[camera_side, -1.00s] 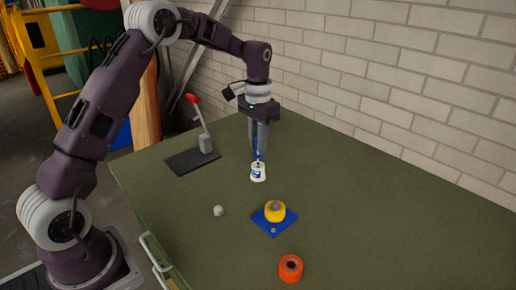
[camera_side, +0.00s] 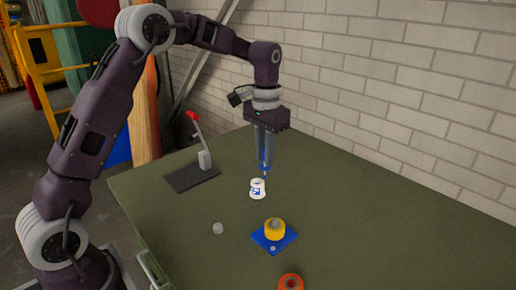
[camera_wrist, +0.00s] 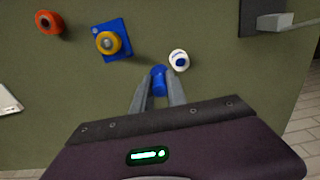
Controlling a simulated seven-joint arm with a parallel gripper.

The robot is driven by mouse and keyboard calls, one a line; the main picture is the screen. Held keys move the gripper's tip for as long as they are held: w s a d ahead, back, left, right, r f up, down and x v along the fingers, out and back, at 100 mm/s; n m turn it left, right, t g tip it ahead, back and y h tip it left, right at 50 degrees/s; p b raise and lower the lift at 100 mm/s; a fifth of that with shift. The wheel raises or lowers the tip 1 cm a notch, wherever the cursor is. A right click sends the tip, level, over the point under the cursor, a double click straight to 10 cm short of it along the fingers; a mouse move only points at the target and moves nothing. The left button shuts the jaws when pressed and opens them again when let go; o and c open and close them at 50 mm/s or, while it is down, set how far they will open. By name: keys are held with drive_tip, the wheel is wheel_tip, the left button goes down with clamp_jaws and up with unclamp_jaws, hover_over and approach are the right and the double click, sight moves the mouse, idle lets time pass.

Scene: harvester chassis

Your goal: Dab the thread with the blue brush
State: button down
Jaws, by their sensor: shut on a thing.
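My gripper (camera_side: 265,163) is shut on the blue brush (camera_wrist: 158,78), which points down. The brush tip is just above the white pot with blue marking (camera_side: 257,190), apart from it or nearly so. In the wrist view the open-topped pot (camera_wrist: 179,60) is just right of the brush. A yellow ring-shaped part (camera_side: 275,228) with a grey stub in its middle sits on a blue square plate (camera_side: 262,241), nearer the side camera than the pot. It also shows in the wrist view (camera_wrist: 108,43). I cannot make out thread on the stub.
An orange ring (camera_side: 290,282) lies near the front of the green table (camera_side: 370,230). A small whitish piece (camera_side: 217,228) lies left of the plate. A red-handled lever on a dark base (camera_side: 190,178) stands at the left. A brick wall runs behind.

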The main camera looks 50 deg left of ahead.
drive_tip(key=s+d+r, duration=0.2)
drive_tip(key=s+d, duration=0.4)
drive_tip(key=d, duration=0.4)
drive_tip(key=shift+s+d, duration=0.2)
drive_tip(key=shift+s, duration=0.1)
drive_tip(key=shift+f, duration=1.85)
drive_tip(key=shift+f, duration=0.5)
wheel_tip(320, 180, up, 4)
